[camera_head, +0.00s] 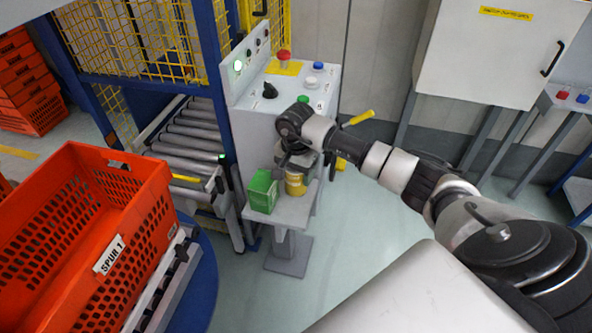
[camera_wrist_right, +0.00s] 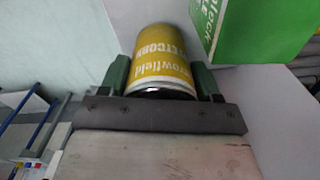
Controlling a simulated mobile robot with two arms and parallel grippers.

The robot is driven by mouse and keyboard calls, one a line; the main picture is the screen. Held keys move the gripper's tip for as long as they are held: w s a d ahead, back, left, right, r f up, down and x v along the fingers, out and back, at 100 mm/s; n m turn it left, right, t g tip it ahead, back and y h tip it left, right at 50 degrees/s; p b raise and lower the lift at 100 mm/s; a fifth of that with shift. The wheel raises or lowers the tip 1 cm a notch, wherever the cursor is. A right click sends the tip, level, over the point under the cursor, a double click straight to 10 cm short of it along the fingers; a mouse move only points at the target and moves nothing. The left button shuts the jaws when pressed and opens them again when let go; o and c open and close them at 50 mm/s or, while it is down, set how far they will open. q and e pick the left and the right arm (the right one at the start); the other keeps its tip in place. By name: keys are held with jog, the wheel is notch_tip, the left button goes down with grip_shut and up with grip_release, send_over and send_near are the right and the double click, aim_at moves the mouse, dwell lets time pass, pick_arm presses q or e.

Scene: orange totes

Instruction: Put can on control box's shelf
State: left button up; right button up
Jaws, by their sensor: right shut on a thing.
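A yellow can (camera_head: 295,184) is at the shelf (camera_head: 293,209) of the grey control box (camera_head: 262,130). It is beside a green box (camera_head: 262,191), to the right of it. My right gripper (camera_head: 297,163) reaches in from the right and is shut on the can. In the right wrist view the can (camera_wrist_right: 162,62) lies between the two fingers, with its printed label showing. The green box (camera_wrist_right: 262,30) is close beside the gripper there. I cannot tell whether the can's base touches the shelf. My left gripper is not in view.
The control box has a red button (camera_head: 284,56) and other knobs on top. A roller conveyor (camera_head: 190,135) and blue frame stand to its left. An orange tote (camera_head: 85,235) is at the front left. A white cabinet (camera_head: 480,50) is at the back right.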

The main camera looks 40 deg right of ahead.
jog(key=shift+f, duration=0.1)
jog(key=o, duration=1.1)
jog(key=shift+r, duration=0.2)
notch_tip(320, 180, up, 12)
jog(key=shift+b, duration=1)
